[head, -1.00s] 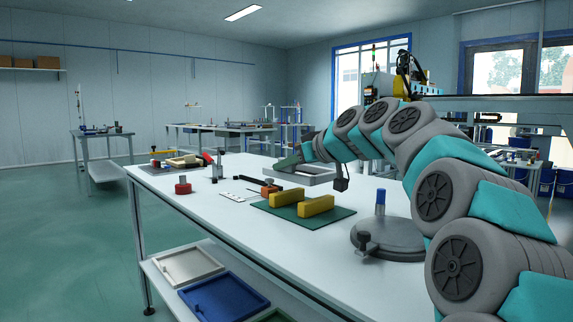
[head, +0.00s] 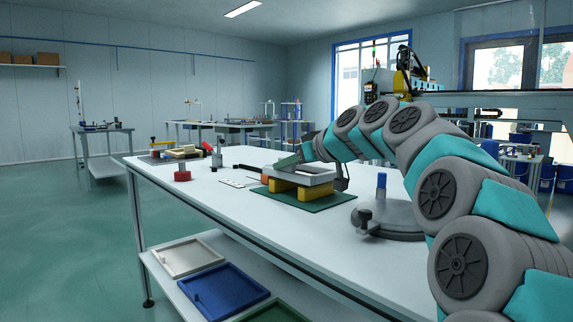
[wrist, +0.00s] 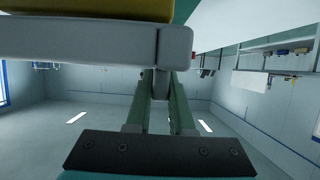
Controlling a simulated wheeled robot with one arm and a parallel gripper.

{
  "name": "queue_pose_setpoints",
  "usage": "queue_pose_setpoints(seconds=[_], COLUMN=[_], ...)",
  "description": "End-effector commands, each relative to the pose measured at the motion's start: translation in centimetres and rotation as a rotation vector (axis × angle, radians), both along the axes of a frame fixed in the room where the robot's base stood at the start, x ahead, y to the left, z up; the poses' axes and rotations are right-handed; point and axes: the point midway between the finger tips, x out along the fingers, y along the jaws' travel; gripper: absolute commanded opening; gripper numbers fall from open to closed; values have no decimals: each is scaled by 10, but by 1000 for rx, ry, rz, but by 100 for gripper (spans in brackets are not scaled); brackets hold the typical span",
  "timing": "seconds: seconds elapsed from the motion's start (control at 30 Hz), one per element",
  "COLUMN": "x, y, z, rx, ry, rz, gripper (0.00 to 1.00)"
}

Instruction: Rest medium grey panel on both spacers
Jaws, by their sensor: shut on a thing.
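The medium grey panel (head: 303,174) lies flat across the tops of two yellow spacers, the left one (head: 283,187) and the right one (head: 315,193). Both spacers stand on a green mat (head: 325,203). Whether the panel touches both spacers or hovers just over them I cannot tell. In the wrist view my gripper's fingers (wrist: 165,92) reach to the panel's edge (wrist: 80,40). A yellow spacer (wrist: 100,8) shows close against the panel there. The spacers' upper faces are hidden.
A round grey fixture (head: 388,220) with a blue-topped post stands right of the mat. A red knob (head: 182,175) and small tools lie at left on the white table (head: 225,205). Trays, including a blue one (head: 225,290), lie on the lower shelf.

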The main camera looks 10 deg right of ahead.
Motion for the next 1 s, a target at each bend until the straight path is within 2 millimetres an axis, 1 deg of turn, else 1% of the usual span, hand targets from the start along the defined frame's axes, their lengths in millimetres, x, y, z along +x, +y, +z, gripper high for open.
queue_pose_setpoints(seconds=[0.5, 0.53, 0.8, 0.83, 1.0], x=[0, 0, 0, 0, 0], y=[0, 0, 0, 0, 0], z=[-10, -9, -9, -9, -9], rx=[1, 1, 0, 0, 0], ry=[-1, -1, 0, 0, 0], rz=[0, 0, 0, 0, 0], gripper=[0, 23, 53, 55, 55])
